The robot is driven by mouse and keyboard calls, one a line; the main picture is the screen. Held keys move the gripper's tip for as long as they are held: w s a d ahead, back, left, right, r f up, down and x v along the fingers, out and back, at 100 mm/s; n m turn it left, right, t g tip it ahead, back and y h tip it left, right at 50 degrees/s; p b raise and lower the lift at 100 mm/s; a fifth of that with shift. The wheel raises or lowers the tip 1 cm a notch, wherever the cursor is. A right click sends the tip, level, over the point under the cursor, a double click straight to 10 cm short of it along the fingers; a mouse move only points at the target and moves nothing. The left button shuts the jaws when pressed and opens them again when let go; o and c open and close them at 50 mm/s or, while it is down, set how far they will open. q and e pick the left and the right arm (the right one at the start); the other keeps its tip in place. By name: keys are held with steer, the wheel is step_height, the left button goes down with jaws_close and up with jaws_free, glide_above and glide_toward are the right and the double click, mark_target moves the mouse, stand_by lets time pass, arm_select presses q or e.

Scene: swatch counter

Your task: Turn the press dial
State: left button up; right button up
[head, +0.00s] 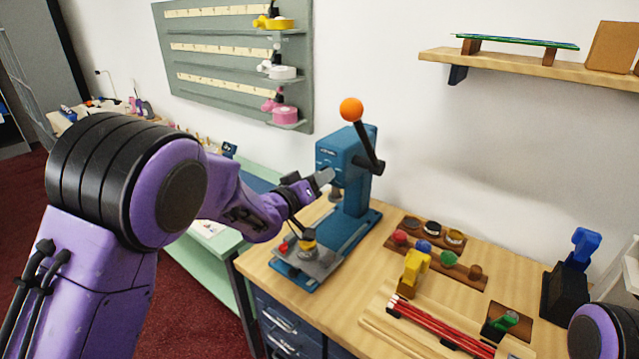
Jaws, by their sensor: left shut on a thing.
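The blue press (352,165) stands on the wooden counter, with a black lever ending in an orange ball (351,109). My left gripper (324,178) reaches in from the left to the front of the press head. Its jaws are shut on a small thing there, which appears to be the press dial. The fingers hide the dial, so its setting cannot be read. Below, a grey plate (308,262) on the press base carries a small yellow and black piece (308,240). Of my right arm only a purple link shows at the lower right; its gripper is out of view.
To the right, a wooden holder (462,270) carries several coloured knobs or stamps.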

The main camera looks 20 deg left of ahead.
arm_select(q)
steer(key=shift+f+m+b, duration=0.1)
steer(key=shift+m+b, duration=1.45)
steer(key=shift+m, duration=1.45)
steer(key=o, duration=1)
steer(key=shift+o, duration=0.2)
steer(key=shift+a, duration=0.1)
